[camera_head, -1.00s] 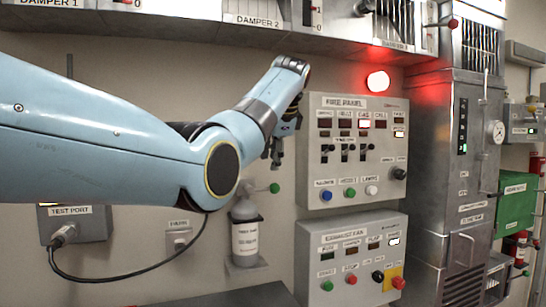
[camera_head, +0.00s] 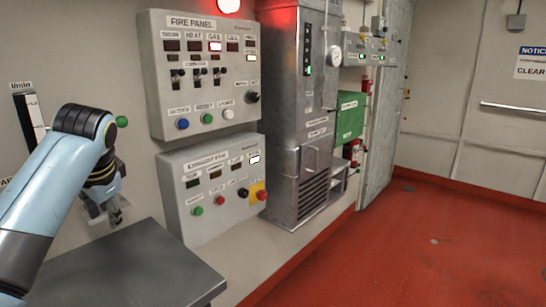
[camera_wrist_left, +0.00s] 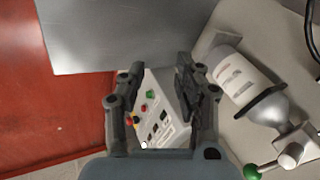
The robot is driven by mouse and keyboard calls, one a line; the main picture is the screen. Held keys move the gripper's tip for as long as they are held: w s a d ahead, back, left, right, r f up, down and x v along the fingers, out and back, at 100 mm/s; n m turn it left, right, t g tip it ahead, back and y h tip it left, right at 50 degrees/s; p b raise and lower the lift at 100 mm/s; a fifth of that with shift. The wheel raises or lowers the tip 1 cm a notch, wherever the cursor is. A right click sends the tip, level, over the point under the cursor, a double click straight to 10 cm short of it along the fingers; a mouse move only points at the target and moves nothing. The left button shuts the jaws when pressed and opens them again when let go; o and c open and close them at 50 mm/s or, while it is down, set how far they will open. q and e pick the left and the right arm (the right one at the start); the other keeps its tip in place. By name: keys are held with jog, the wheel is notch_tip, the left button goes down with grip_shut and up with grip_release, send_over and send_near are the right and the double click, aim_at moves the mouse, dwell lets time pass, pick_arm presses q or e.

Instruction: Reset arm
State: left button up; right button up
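My left arm comes in from the left in the head view. Its gripper (camera_head: 110,208) hangs in front of the wall, above the grey table (camera_head: 130,270) and left of the exhaust fan panel (camera_head: 222,185). In the left wrist view the gripper (camera_wrist_left: 160,82) has its two fingers apart with nothing between them. The exhaust fan panel (camera_wrist_left: 160,115) shows beyond the gap. My right gripper is in neither view.
The fire panel (camera_head: 205,75) is on the wall above the fan panel. A tall steel cabinet (camera_head: 300,110) stands to the right. A gas bottle (camera_wrist_left: 250,85) is beside the gripper in the left wrist view. The red floor (camera_head: 400,250) is clear at right.

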pick_arm(q)
jog(key=s+d+f+n+h, duration=0.1)
jog(key=s+f, duration=0.3)
jog(key=s, duration=0.4)
jog(key=s+d+f+n, duration=0.15)
jog(key=s+f, duration=0.25)
jog(key=s, duration=0.5)
jog(key=s+d+n+h, duration=0.1)
jog(key=s+d, duration=0.1)
jog(key=s, duration=0.7)
jog(key=s+d+n+h, duration=0.1)
jog(key=s+d, duration=0.1)
jog(key=s, duration=0.7)
notch_tip(320, 180, down, 36)
jog(key=s+a+g+b, duration=0.2)
jog(key=a+b, duration=0.1)
jog(key=b, duration=0.6)
jog(key=s+f+g+b, duration=0.1)
jog(key=s+f+b, duration=0.5)
jog(key=s+f, duration=1.2)
notch_tip(320, 180, down, 4)
jog(key=shift+a+r, duration=0.2)
jog(key=shift+a, duration=0.1)
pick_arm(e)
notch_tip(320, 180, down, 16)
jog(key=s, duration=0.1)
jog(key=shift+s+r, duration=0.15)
